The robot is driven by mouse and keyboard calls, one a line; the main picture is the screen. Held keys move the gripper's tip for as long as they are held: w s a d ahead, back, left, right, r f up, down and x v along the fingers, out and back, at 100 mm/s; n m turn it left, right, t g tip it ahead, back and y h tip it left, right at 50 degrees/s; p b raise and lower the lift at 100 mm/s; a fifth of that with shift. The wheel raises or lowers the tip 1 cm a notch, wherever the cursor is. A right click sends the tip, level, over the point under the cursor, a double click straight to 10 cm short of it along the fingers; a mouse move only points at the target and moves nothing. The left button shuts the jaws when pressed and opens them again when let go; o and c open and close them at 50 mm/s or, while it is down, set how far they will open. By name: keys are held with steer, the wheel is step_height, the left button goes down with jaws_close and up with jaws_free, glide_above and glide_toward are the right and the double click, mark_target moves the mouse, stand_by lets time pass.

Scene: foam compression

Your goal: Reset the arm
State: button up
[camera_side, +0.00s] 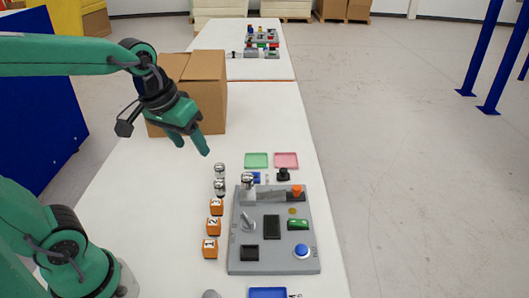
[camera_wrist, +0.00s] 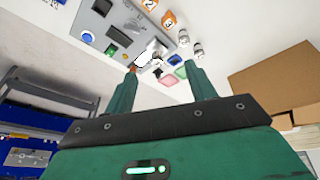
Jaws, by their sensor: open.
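My gripper (camera_side: 190,146) is green and hangs in the air over the left part of the white table, in front of a cardboard box. In the wrist view its two fingers (camera_wrist: 162,78) stand apart with nothing held between them. The grey task board (camera_side: 238,262) lies on the table below and to the right of the gripper in the side view. It also shows at the top of the wrist view (camera_wrist: 82,18). The gripper is clear of the board and touches nothing that I can see.
Orange numbered cubes (camera_side: 210,249) and metal cylinders (camera_side: 219,187) stand left of the board. A green tray (camera_side: 256,160) and a pink tray (camera_side: 286,160) lie behind it. The cardboard box (camera_side: 208,92) stands close behind the gripper. Table space left of the cubes is clear.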

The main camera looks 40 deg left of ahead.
steer(key=s+m+t, duration=0.1)
steer(key=s+m, duration=0.1)
steer(key=s, duration=0.4)
steer(key=shift+f+m+t, duration=0.15)
steer(key=shift+m+t, duration=0.15)
steer(key=shift+m, duration=0.1)
steer(key=shift+s+a, duration=0.1)
steer(key=o, duration=0.9)
steer(key=shift+w, duration=0.2)
steer(key=shift+o, duration=0.3)
steer(key=shift+w+r, duration=0.25)
steer(key=shift+r, duration=0.1)
steer(key=w+d+r+n+g, duration=0.2)
steer(key=w+d, duration=0.2)
steer(key=w, duration=0.3)
steer(key=w+d+r+n+g, duration=0.1)
steer(key=w+d+n+g, duration=0.2)
steer(key=w, duration=0.4)
steer(key=w+d+f+n+g, duration=0.1)
steer(key=w+d+f+n, duration=0.1)
steer(key=w+d+f, duration=0.2)
steer(key=w+d+f+n+g, duration=0.1)
steer(key=w+d+f+n, duration=0.1)
steer(key=w+d+f, duration=0.2)
steer(key=shift+w+d+y, duration=0.3)
steer(key=shift+w+d, duration=1.15)
steer(key=shift+d, duration=1)
